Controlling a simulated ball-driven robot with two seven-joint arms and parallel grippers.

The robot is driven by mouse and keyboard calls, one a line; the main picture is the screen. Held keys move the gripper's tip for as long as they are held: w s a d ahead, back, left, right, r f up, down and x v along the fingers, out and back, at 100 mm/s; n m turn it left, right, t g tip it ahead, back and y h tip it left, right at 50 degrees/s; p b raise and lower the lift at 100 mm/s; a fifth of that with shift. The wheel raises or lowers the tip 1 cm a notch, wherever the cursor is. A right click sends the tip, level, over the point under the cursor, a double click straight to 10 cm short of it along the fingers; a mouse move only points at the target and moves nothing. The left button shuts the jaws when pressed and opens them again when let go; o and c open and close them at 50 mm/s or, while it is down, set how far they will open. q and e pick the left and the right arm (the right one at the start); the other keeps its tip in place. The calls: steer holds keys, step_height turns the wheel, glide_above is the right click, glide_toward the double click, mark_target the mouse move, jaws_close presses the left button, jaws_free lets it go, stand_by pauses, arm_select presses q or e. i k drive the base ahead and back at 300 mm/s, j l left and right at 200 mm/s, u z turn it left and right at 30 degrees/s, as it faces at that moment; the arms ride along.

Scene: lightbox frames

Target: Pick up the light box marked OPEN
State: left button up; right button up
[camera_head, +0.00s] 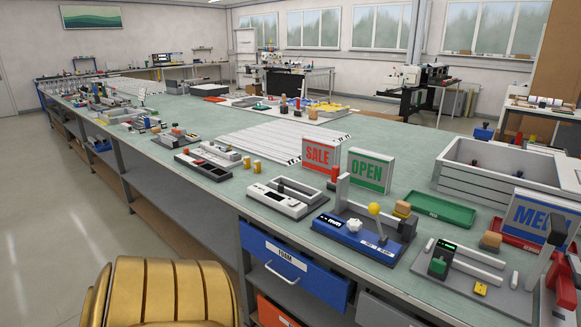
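The light box marked OPEN (370,171) stands upright on the long green-topped workbench (410,205), near the middle of the view. A blue light box with white letters beginning ME (540,220) stands at the right, partly covered by a dark upright part. Neither of my grippers is in view.

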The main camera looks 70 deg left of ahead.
mark_target(372, 171)
steer(key=i+j+u, duration=0.1)
steer(key=u, duration=0.4)
steer(key=i+u, duration=0.15)
steer(key=u, duration=0.35)
steer(key=i+u, duration=0.15)
steer(key=u, duration=0.35)
steer(key=i+l+u, duration=0.1)
steer(key=u, duration=0.35)
steer(key=i+l, duration=0.05)
